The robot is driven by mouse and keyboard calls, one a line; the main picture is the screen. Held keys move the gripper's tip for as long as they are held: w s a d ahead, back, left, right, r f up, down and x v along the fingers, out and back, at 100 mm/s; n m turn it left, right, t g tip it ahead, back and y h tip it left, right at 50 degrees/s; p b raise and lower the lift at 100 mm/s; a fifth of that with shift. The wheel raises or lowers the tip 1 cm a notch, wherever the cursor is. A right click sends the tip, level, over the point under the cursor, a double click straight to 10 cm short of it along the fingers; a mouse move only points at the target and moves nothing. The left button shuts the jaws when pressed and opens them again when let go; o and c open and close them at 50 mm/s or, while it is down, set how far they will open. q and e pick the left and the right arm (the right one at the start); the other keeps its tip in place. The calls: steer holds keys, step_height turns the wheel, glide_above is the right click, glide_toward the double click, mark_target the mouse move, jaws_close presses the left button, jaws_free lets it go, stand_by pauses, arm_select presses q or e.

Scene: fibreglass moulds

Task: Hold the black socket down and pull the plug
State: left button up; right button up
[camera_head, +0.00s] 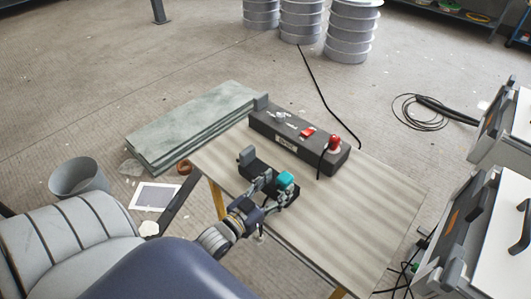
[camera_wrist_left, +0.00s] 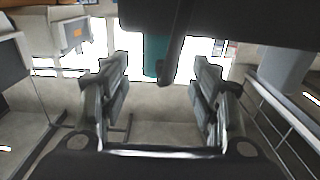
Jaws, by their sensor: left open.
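A low black socket block (camera_head: 259,168) lies on the table, with a grey upright piece (camera_head: 246,155) at its left end and a teal piece (camera_head: 286,180) at its right end. I cannot tell for sure which piece is the plug. My left gripper (camera_head: 270,184) is open at the near side of the block, close to the teal piece, and hides part of it. My right gripper is out of view.
A long dark box (camera_head: 300,141) with switches and a red plug (camera_head: 334,143) with a black cable stands at the table's back. Grey slabs (camera_head: 190,125) lie at the left. The table's (camera_head: 365,215) right part is bare. Cases (camera_head: 475,230) stand at the right.

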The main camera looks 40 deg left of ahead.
mark_target(280, 182)
arm_select(q)
steer(key=w, duration=0.4)
steer(key=shift+w+d, duration=0.1)
steer(key=shift+d, duration=0.05)
steer(key=c, duration=0.9)
jaws_close()
steer(key=shift+o, duration=2.1)
jaws_free()
steer(key=o, duration=0.4)
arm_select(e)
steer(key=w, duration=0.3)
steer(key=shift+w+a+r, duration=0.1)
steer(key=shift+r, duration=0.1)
